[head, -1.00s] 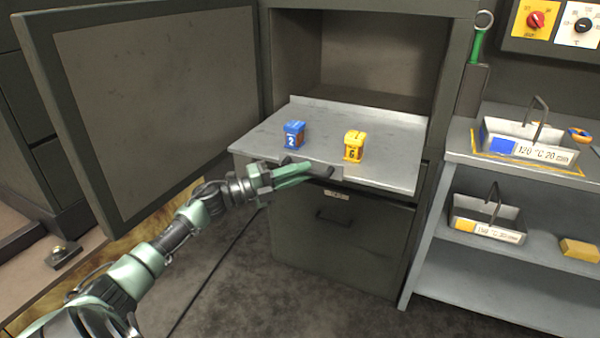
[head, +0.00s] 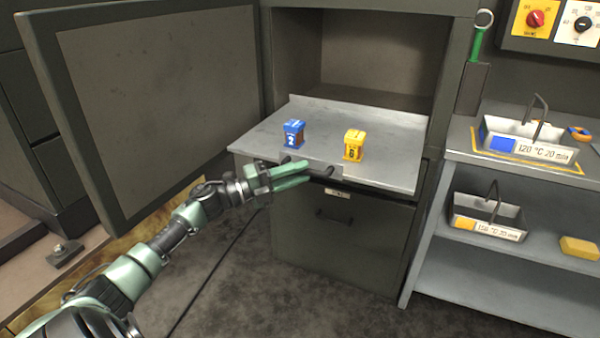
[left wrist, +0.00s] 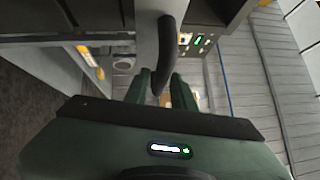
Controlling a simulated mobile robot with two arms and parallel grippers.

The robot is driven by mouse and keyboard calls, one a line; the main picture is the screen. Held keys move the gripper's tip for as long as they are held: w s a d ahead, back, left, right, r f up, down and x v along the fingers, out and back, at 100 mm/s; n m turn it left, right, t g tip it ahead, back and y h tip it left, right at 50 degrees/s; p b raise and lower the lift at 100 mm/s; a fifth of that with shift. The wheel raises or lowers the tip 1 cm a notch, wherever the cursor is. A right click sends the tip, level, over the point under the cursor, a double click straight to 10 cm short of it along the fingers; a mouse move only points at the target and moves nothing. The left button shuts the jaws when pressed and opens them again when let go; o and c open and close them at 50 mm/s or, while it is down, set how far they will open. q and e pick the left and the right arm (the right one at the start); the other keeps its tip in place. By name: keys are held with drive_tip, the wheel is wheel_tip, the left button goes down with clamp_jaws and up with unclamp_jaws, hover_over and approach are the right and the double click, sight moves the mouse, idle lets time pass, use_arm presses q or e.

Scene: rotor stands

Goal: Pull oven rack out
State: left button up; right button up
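The oven rack (head: 385,150) is a grey metal shelf that sticks out of the open oven (head: 385,50). A blue block marked 2 (head: 293,133) and a yellow block marked 6 (head: 354,145) stand upright on it. A dark handle (head: 325,171) sits at the rack's front edge, partly hidden by my left gripper (head: 308,172). The gripper's green fingers are apart at the handle. In the left wrist view the dark handle (left wrist: 166,50) reaches down to the gap between the fingers (left wrist: 163,85); I cannot tell whether they touch it. My right gripper is not in view.
The oven door (head: 160,100) stands wide open at left. A closed cabinet drawer (head: 335,235) is below the rack. At right, a shelf unit (head: 500,290) holds a labelled tray (head: 525,145) on top and another tray (head: 490,215) below. The floor in front is clear.

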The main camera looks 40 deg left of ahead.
use_arm(q)
drive_tip(key=v, duration=0.7)
idle(0.4)
